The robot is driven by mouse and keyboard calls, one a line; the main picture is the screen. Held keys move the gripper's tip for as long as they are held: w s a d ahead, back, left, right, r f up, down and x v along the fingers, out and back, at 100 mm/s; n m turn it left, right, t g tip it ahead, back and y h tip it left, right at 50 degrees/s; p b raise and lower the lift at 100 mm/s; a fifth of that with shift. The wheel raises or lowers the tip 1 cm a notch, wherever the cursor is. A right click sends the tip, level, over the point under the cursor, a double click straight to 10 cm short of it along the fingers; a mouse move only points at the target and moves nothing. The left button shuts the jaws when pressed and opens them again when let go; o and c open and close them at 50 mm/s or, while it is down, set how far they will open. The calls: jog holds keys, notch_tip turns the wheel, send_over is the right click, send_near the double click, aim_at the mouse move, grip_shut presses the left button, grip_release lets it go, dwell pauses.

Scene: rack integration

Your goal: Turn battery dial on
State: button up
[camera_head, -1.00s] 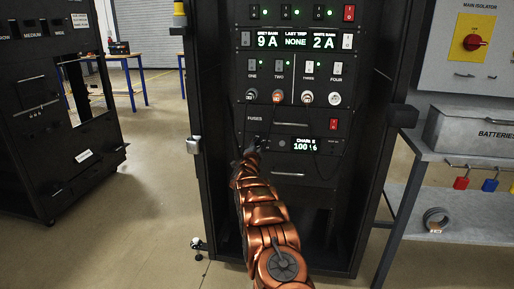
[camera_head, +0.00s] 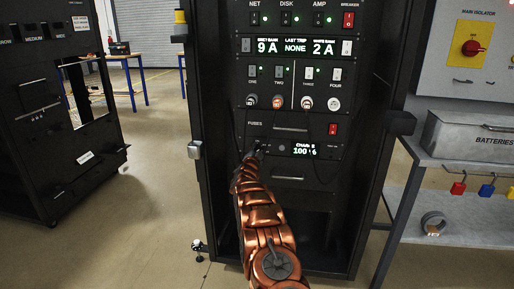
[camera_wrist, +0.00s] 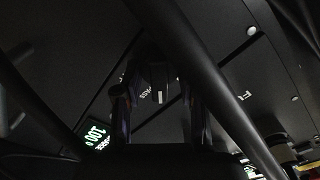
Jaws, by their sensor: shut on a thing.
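The battery panel (camera_head: 303,151) is low in the rack in the head view. Its green display reads a charge of about 100%, and it also shows tilted in the wrist view (camera_wrist: 95,134). My gripper (camera_head: 256,149) is at the left part of this panel. In the wrist view a dark dial (camera_wrist: 158,76) with a short white mark sits between the two fingers of my gripper (camera_wrist: 157,92), which are shut on it. The mark points down in that view. Part of a white label shows behind the dial. In the head view the dial is hidden by my gripper.
The fuses panel (camera_head: 290,128) with a red switch (camera_head: 333,129) is just above. Dark cables hang at both sides of the panels. A bench with a batteries box (camera_head: 470,138) stands right of the rack. Another dark cabinet (camera_head: 60,110) is at left.

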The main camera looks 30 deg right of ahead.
jog(key=n+p, duration=0.5)
jog(key=shift+w+a+r, duration=0.1)
jog(key=shift+r, duration=0.2)
jog(key=shift+a+f+n+p, duration=0.15)
jog(key=shift+n+p, duration=0.7)
jog(key=shift+n, duration=1.45)
jog(key=o, duration=1.1)
jog(key=shift+w, duration=0.1)
